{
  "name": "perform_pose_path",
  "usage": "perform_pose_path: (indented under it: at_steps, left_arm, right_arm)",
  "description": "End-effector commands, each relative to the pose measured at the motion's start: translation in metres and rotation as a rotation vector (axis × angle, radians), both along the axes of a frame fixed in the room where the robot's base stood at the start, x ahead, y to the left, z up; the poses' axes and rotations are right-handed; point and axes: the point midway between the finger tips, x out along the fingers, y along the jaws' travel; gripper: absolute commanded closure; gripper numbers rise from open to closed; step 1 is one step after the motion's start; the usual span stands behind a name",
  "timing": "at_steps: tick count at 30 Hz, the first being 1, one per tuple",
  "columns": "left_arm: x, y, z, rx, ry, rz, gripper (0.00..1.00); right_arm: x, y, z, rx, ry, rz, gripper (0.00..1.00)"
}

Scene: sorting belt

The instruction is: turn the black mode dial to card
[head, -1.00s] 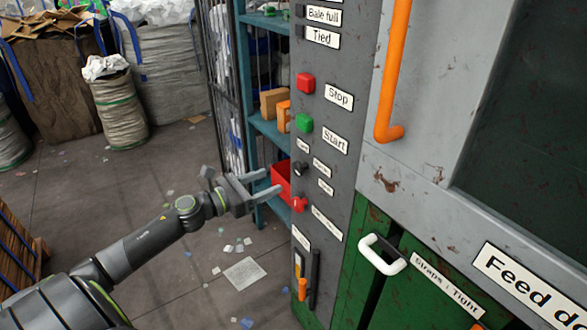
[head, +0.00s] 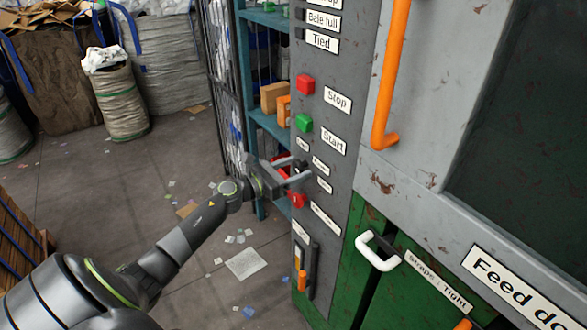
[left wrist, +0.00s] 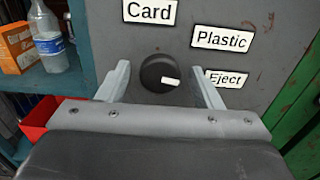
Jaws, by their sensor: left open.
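The black mode dial (left wrist: 159,73) is on the grey panel in the left wrist view, its white pointer mark toward the lower right, near the Eject label (left wrist: 226,78). The Card label (left wrist: 150,11) is above the dial and the Plastic label (left wrist: 222,38) is at its upper right. My left gripper (left wrist: 162,80) is open, with one finger on each side of the dial; I cannot tell whether they touch it. My right gripper is not in view.
Above the dial are a green start button (head: 304,123) and a red stop button (head: 305,85). A red knob (head: 297,200) is just below. An orange handle (head: 388,90) is at the right, and a blue shelf (head: 268,125) stands left of the panel.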

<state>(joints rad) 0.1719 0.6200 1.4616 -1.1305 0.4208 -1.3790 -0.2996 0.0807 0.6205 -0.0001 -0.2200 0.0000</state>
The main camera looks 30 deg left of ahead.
Motion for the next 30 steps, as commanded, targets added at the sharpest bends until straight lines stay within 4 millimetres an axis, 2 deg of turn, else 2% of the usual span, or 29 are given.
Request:
perform_pose_path:
  at_steps: [2,11,20,30]
  left_arm:
    - [0.0,0.0,0.0,0.0,0.0,0.0,0.44]
    - [0.0,0.0,0.0,0.0,0.0,0.0,0.84]
    - [0.0,0.0,0.001,-0.03,0.012,0.001,0.85]
    - [0.0,0.0,0.003,-0.227,0.093,0.001,0.85]
  right_arm:
    - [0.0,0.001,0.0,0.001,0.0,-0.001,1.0]
    - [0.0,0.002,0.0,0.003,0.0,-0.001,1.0]
    - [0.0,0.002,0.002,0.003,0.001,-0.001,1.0]
    - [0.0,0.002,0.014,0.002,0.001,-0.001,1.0]
